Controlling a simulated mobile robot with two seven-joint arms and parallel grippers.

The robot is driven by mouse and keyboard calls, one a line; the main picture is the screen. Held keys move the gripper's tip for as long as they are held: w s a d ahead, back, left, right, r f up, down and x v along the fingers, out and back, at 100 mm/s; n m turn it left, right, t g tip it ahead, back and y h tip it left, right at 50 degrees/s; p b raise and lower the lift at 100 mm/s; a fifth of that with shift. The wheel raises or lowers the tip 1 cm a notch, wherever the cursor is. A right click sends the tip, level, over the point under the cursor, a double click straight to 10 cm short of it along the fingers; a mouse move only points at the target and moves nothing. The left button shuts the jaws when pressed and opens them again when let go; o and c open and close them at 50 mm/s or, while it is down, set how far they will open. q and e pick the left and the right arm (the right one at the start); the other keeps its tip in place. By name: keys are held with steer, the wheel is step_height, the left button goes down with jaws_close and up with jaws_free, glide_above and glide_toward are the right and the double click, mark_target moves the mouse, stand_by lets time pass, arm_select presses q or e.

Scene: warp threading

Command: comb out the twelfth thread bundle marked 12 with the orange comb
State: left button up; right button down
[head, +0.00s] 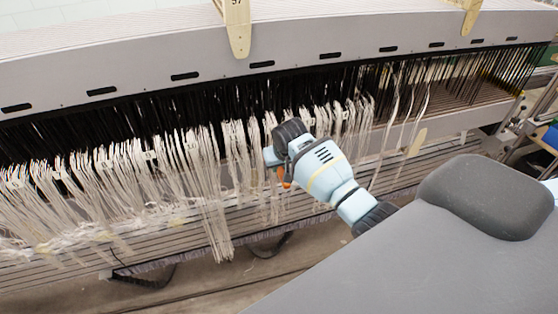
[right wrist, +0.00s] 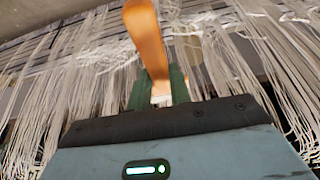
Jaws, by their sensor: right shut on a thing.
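Rows of pale thread bundles (head: 205,175) hang from the loom's dark edge in the head view. Several carry small white tags, but I cannot read which one is marked 12. My right gripper (head: 280,170) is in front of the bundles right of the middle and hides some of them. It is shut on the orange comb (right wrist: 147,40), which stands up between the green fingers in the right wrist view. In the head view only a small orange part of the comb (head: 287,180) shows. Pale threads surround the comb in the wrist view; I cannot tell whether it touches them. My left gripper is not in view.
The loom's long grey beam (head: 300,45) with dark slots runs above the threads. Two wooden pieces (head: 237,28) hang over its top. Slatted metal rails (head: 70,262) lie below the threads. Some loose strands hang separately at the right.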

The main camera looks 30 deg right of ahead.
steer(key=shift+w+r, duration=0.1)
steer(key=shift+r, duration=0.05)
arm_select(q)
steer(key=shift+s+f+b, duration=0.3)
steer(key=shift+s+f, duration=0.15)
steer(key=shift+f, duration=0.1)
arm_select(e)
steer(key=shift+f, duration=1.8)
